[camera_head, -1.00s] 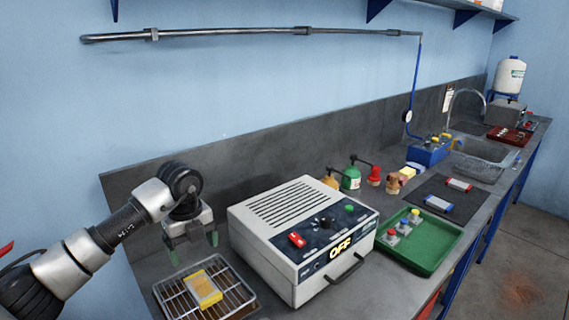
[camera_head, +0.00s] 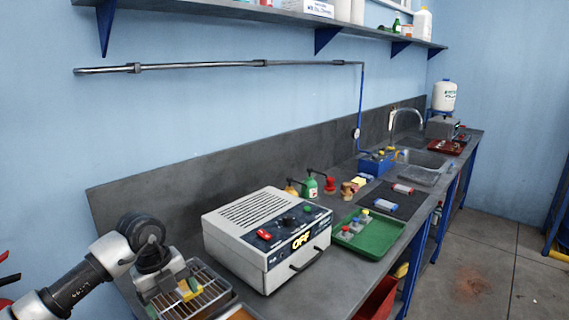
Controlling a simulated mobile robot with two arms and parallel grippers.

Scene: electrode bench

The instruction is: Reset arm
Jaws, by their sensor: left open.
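My left gripper (camera_head: 174,296) comes in from the lower left and hangs over the wire rack (camera_head: 219,297). It is open, and its body hides part of the rack. A yellow block (camera_head: 189,289) on the rack shows partly behind and beside the fingers. I cannot tell whether the fingers touch it. My right gripper is out of view.
A white box (camera_head: 262,243) marked OFF stands right of the rack, close to my left gripper. A green tray (camera_head: 375,240) with small items, bottles (camera_head: 311,187) and a dark mat (camera_head: 388,202) lie farther right. A shelf (camera_head: 250,12) runs above.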

